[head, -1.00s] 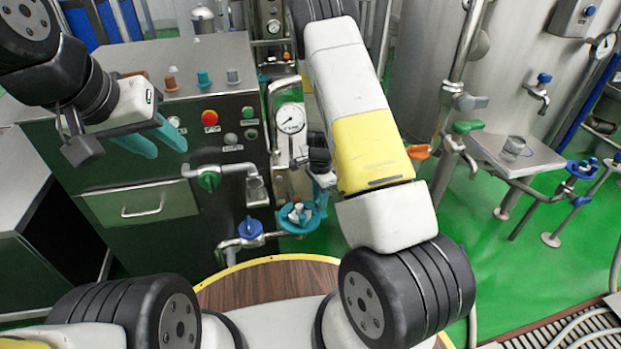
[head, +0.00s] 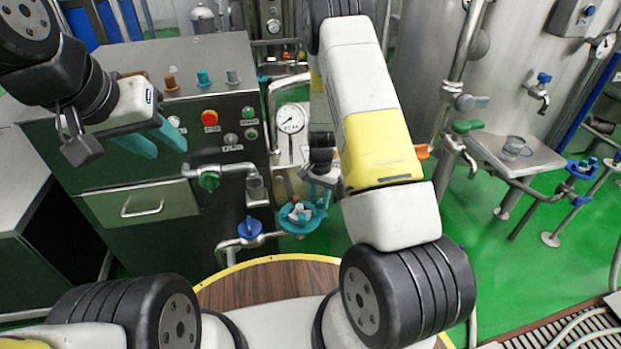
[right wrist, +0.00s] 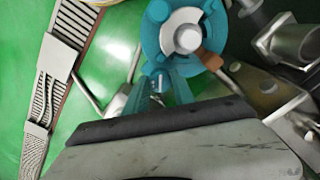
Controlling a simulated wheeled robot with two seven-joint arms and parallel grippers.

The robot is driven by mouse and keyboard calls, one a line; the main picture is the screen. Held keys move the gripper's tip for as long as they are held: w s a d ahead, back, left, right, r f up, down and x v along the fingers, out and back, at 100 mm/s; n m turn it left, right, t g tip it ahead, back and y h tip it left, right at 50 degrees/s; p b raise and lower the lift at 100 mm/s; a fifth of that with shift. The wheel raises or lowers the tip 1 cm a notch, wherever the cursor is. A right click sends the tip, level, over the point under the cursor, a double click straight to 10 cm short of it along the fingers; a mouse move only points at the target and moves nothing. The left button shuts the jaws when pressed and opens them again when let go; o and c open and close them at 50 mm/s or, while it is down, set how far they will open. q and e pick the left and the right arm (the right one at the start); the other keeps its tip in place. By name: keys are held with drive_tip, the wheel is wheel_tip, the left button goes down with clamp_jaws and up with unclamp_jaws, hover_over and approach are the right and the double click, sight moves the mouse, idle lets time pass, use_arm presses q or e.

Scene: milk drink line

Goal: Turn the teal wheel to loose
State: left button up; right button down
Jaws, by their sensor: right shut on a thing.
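The teal wheel (head: 290,226) has a pale hub and sits low at the front of the pipework, left of my right forearm in the head view. In the right wrist view the wheel (right wrist: 152,32) fills the top middle, with a round metal stem at its centre and a brown piece beside its lower right rim. My right gripper (right wrist: 165,82) has its teal fingers shut on the near part of the wheel's rim. The exact contact is partly hidden. My left gripper (head: 152,142) is open and empty in front of the grey cabinet, away from the wheel.
A pressure gauge (head: 291,118) stands behind. The cabinet (head: 95,160) is at left, and a small metal table (head: 535,160) is at right. Green floor is open at right.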

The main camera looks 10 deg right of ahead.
drive_tip(key=n, duration=0.4)
drive_tip(key=shift+n, duration=0.3)
drive_tip(key=n, duration=0.3)
drive_tip(key=shift+d+n, duration=0.1)
drive_tip(key=shift+n, duration=0.3)
drive_tip(key=n, duration=0.4)
drive_tip(key=shift+n, duration=2.1)
drive_tip(key=c, duration=1.1)
unclamp_jaws()
drive_tip(key=shift+o, duration=0.2)
